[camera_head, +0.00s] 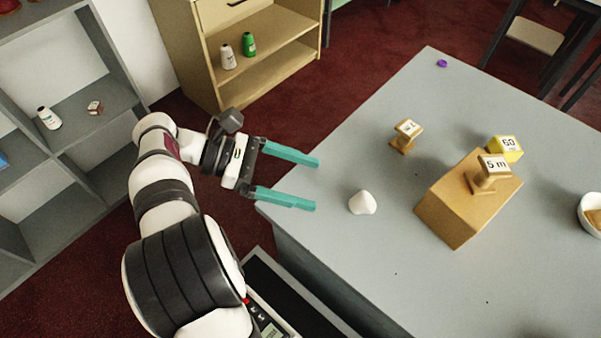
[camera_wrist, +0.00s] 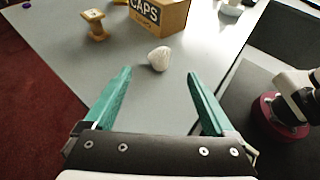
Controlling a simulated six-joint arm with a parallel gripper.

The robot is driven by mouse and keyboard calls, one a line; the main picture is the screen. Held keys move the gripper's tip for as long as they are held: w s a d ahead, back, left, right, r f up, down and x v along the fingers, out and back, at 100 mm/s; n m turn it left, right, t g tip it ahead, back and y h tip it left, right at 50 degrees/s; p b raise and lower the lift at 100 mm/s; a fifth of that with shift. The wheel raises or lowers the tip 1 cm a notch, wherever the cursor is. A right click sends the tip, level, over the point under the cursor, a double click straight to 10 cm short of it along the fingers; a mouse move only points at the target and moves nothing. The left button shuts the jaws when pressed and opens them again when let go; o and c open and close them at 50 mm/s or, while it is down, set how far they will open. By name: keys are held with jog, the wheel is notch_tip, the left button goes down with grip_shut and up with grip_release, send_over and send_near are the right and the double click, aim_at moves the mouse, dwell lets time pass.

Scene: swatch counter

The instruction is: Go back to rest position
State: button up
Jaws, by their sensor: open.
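My gripper (camera_head: 317,184) is open and empty, with two teal fingers spread apart. In the head view it hangs at the left edge of the grey table (camera_head: 340,250), pointing right. In the wrist view my gripper (camera_wrist: 161,75) shows both fingers with nothing between them. A small white cone-shaped object (camera_head: 362,203) stands on the table to the right of the fingertips, apart from them. It also shows in the wrist view (camera_wrist: 159,59), just beyond the fingers.
A wooden stamp (camera_head: 406,136), a cardboard box (camera_head: 458,212) with another stamp (camera_head: 489,174) on top, a yellow block (camera_head: 506,148), a purple piece (camera_head: 442,63) and a white bowl (camera_head: 589,214) are on the table. Shelves (camera_head: 92,100) stand left; a wooden cabinet (camera_head: 290,60) stands behind.

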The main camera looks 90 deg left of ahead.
jog(key=shift+s, duration=0.15)
jog(key=w+d+r+m+g+h, duration=0.2)
jog(key=w+d+m+g+h, duration=0.15)
jog(key=w+d+m, duration=0.55)
jog(key=w+d+r+m+g+h, duration=0.2)
jog(key=w+d+m+g, duration=0.15)
jog(key=w+d, duration=0.6)
jog(key=w+d+m+g+y, duration=0.1)
jog(key=w+d+m+g, duration=0.15)
jog(key=d+m, duration=0.35)
jog(key=w+d+m+g+y, duration=0.1)
jog(key=w+d+m+g, duration=0.1)
jog(key=d+m+g, duration=0.35)
jog(key=s+d+f+m+t+y, duration=0.1)
jog(key=s+d+f+m+y, duration=0.3)
jog(key=m, duration=1)
jog(key=s+d+y, duration=0.3)
jog(key=d, duration=0.2)
jog(key=shift+s+d, duration=0.2)
jog(key=shift+s, duration=0.05)
